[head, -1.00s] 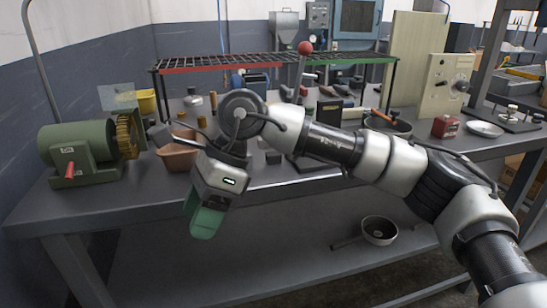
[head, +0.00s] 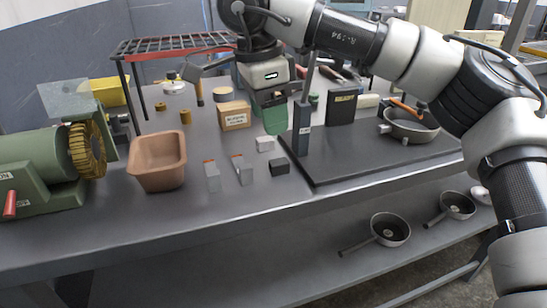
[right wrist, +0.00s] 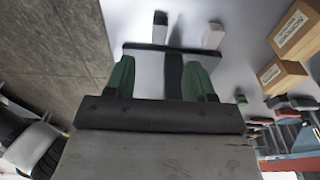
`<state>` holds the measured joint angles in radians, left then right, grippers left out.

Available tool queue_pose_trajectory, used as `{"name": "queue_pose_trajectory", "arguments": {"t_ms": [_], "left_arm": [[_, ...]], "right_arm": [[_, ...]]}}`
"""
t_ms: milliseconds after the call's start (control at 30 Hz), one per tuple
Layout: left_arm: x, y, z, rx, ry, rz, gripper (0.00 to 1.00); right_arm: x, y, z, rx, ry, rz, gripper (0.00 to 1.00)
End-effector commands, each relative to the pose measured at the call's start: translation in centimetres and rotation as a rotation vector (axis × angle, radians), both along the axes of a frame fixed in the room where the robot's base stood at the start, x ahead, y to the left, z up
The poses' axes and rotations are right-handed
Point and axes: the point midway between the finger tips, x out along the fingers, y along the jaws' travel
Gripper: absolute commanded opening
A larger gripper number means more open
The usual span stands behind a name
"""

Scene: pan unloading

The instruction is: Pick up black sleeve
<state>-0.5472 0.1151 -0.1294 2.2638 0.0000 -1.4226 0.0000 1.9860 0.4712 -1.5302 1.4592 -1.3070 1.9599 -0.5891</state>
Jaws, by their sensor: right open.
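A small black block-shaped piece (head: 279,167), which looks like the black sleeve, lies on the grey bench just left of the dark raised board. I cannot tell whether it is hollow. A small white block (head: 265,144) lies just behind it. My right gripper (head: 272,117) is open with green fingers pointing down, above and behind these pieces. In the right wrist view its fingers (right wrist: 165,78) are apart, with a dark strip between them that I cannot identify. My left gripper is not in view.
A dark upright post (head: 302,130) stands close right of the gripper on the dark board (head: 365,160). Two grey blocks (head: 228,172) and a brown bin (head: 158,160) stand left. A cardboard box (head: 234,115) is behind. The front bench strip is clear.

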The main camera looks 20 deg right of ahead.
Motion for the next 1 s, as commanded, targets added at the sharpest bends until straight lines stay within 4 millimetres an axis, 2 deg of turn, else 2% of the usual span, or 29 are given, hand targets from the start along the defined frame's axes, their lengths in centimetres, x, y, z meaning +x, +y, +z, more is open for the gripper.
{"name": "queue_pose_trajectory", "arguments": {"t_ms": [33, 200, 433, 533, 767, 1000], "left_arm": [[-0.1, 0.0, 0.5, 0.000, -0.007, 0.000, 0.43], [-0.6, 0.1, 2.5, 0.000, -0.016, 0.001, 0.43], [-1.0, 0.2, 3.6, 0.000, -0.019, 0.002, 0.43], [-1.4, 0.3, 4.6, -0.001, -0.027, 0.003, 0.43], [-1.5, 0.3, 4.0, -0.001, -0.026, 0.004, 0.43], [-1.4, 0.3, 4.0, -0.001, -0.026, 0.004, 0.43]], "right_arm": [[0.0, -0.2, -1.2, -0.001, 0.002, 0.001, 0.54], [0.0, -0.6, -3.6, 0.000, 0.001, 0.001, 0.54], [0.1, -0.8, -5.0, 0.001, 0.000, 0.002, 0.54], [0.2, -1.1, -6.1, 0.001, 0.002, 0.001, 0.54], [0.4, -1.7, -9.3, 0.002, 0.002, 0.001, 0.54], [0.4, -1.7, -9.5, 0.003, -0.001, 0.001, 0.54]]}}
